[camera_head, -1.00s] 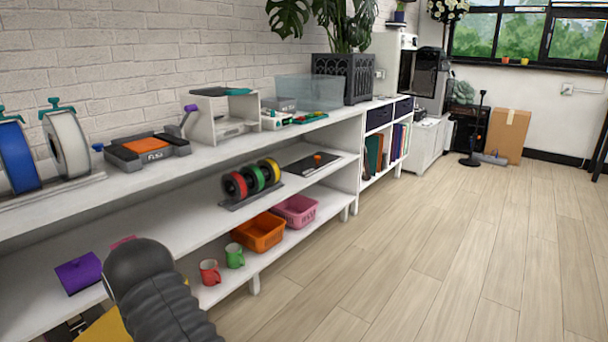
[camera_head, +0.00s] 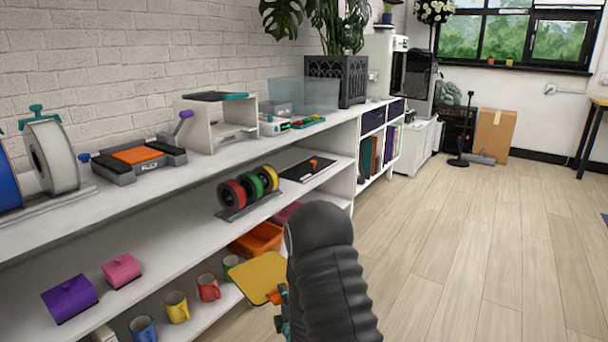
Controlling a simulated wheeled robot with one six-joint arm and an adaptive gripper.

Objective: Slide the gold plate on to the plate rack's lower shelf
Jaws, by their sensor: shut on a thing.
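The gold plate (camera_head: 262,277) is a flat yellow square with rounded corners, in the lower middle of the head view. My gripper (camera_head: 276,297) is shut on its right edge; my dark arm hides most of the gripper. The plate is held out in front of the lower shelving, over the mugs and orange basket in the picture. What looks like the plate rack (camera_head: 194,122) is a white open-sided stand on the bench top, with a dark, teal-edged plate on top. Its lower shelf (camera_head: 234,133) looks bare where visible. My gripper is below and right of it, well apart.
Below are a spool holder (camera_head: 247,203), several mugs and an orange basket (camera_head: 255,240). The floor (camera_head: 450,260) at right is clear.

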